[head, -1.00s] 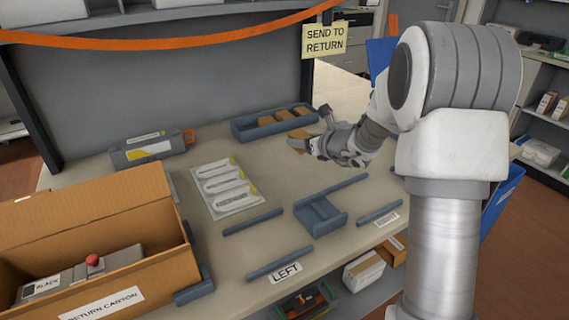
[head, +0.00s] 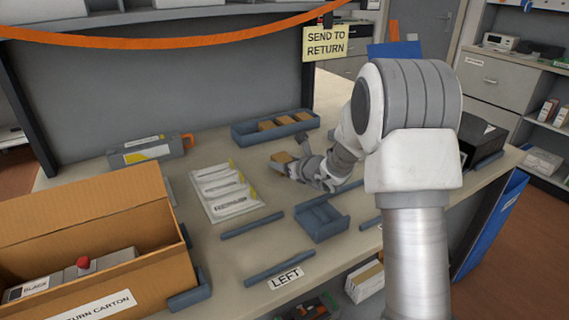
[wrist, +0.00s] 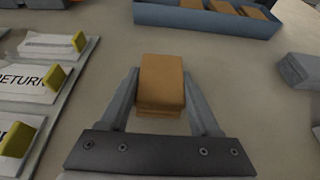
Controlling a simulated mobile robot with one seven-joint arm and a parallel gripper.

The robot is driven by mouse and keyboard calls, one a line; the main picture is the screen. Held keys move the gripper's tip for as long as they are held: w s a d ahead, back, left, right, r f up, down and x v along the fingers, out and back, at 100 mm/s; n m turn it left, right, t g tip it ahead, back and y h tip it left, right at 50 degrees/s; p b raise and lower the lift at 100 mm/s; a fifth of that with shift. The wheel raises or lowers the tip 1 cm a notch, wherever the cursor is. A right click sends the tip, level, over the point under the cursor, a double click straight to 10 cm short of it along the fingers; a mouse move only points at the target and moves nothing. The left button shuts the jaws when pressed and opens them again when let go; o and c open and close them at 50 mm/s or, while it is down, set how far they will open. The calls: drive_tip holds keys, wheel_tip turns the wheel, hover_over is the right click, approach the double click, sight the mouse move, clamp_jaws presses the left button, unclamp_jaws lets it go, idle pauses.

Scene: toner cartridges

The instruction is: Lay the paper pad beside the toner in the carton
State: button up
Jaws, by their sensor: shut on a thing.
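My gripper (head: 285,163) is shut on a brown paper pad (wrist: 161,82), held between both fingers above the table. The pad also shows in the head view (head: 281,157). The return carton (head: 165,250) stands open at the lower left, with a label on its front. Inside it lies the grey toner (head: 108,260) with a red knob and a BLACK label. My gripper is well to the right of the carton, in front of the blue tray of pads. The carton's floor is mostly hidden by its front wall.
A blue tray (head: 240,137) holds several brown pads at the back. A white sheet of labels with yellow tabs (head: 256,204) lies between my gripper and the carton. Another grey cartridge (head: 122,163) lies behind the carton. Blue rails and a blue holder (head: 330,236) occupy the front.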

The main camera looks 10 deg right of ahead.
drive_tip(key=shift+f, duration=0.2)
drive_tip(key=o, duration=1.3)
drive_tip(key=shift+r, duration=0.1)
